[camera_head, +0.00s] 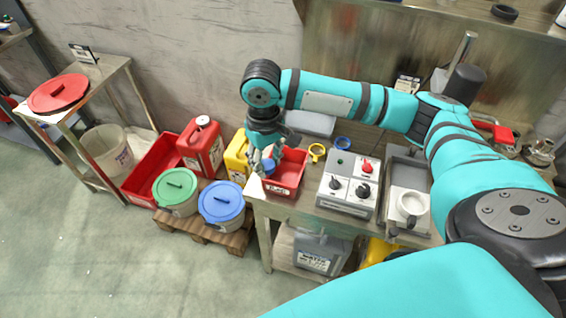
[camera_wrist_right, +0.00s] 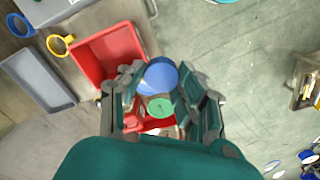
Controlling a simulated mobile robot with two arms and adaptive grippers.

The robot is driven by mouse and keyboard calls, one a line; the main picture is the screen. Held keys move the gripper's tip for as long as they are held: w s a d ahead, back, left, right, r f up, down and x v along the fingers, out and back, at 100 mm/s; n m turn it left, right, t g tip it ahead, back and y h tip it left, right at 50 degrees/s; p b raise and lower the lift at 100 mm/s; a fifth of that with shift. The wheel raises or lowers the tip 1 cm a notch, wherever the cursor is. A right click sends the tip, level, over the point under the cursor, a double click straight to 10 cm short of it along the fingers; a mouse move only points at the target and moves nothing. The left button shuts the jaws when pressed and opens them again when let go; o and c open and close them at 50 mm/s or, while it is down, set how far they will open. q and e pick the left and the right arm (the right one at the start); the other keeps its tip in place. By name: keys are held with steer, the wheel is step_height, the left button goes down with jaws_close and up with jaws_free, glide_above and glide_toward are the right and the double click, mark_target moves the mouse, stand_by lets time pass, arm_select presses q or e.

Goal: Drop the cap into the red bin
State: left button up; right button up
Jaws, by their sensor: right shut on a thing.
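A round blue cap (camera_head: 269,168) is between the fingers of my right gripper (camera_head: 265,163), which is shut on it. The wrist view shows the cap (camera_wrist_right: 158,76) between the fingertips (camera_wrist_right: 160,88), its flat face toward the camera. The small open red bin (camera_head: 291,171) stands on the workbench, with a label on its front. In the head view the gripper and cap overlap the bin's left side. In the wrist view the red bin (camera_wrist_right: 108,50) lies up and left of the cap. The exact height above the bin is unclear. My left gripper is out of view.
A grey control box (camera_head: 349,184) stands right of the bin. Yellow (camera_head: 317,152) and blue (camera_head: 343,143) rings and a grey tray (camera_head: 311,123) are behind. Left, below the bench, are lidded green (camera_head: 175,187) and blue (camera_head: 221,201) buckets, a red can (camera_head: 201,147) and a larger red crate (camera_head: 150,172).

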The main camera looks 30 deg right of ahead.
arm_select(q)
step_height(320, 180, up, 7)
steer(key=p, duration=0.6)
arm_select(e)
steer(key=w+d+f+n, duration=0.1)
steer(key=w+d+f, duration=0.45)
steer(key=d, duration=0.45)
steer(key=f+b, duration=0.3)
steer(key=b, duration=0.2)
steer(key=w+f+b, duration=0.1)
steer(key=f+b, duration=0.1)
steer(key=shift+d+f, duration=0.25)
steer(key=shift+f, duration=0.1)
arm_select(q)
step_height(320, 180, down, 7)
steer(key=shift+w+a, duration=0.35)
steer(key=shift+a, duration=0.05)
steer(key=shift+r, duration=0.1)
